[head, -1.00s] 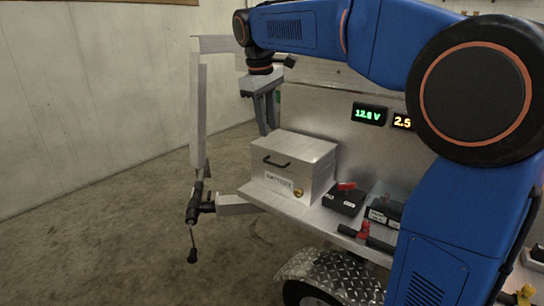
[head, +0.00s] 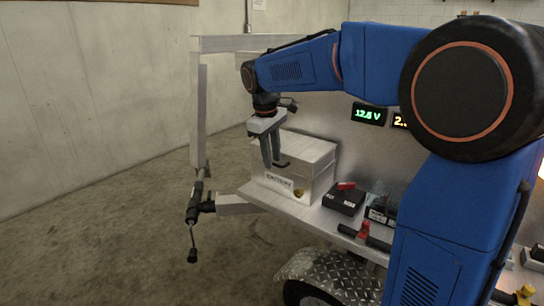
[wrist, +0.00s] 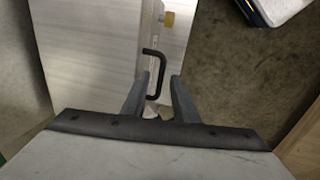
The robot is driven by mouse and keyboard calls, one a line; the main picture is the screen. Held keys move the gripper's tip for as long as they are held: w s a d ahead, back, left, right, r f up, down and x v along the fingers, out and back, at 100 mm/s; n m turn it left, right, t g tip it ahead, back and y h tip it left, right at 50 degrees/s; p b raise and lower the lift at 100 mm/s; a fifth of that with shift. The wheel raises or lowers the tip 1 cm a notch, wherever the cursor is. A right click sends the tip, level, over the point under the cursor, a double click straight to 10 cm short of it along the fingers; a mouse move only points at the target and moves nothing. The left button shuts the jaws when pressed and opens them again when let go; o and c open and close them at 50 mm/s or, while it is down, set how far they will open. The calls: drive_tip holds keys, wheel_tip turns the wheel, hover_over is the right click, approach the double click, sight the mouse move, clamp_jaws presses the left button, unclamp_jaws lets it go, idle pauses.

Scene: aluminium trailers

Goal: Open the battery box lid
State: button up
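The battery box (head: 312,182) is a pale metal box with a label and a brass latch (head: 298,193) on its front. Its lid (head: 312,148) is down. A black handle (wrist: 150,70) sticks out from the box front. My gripper (head: 272,165) points down at the front of the box, by the handle, and partly hides it in the head view. In the wrist view my gripper (wrist: 154,80) is open, with the handle between and just past its two fingertips. I cannot tell whether a finger touches it. The latch also shows in the wrist view (wrist: 168,19).
A black switch box with a red key (head: 344,197) stands right of the battery box on the shelf. Two lit displays (head: 369,115) are on the panel behind. A metal frame post (head: 198,120) rises at left. Floor in front is clear.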

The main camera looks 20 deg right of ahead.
clamp_jaws()
idle(1.4)
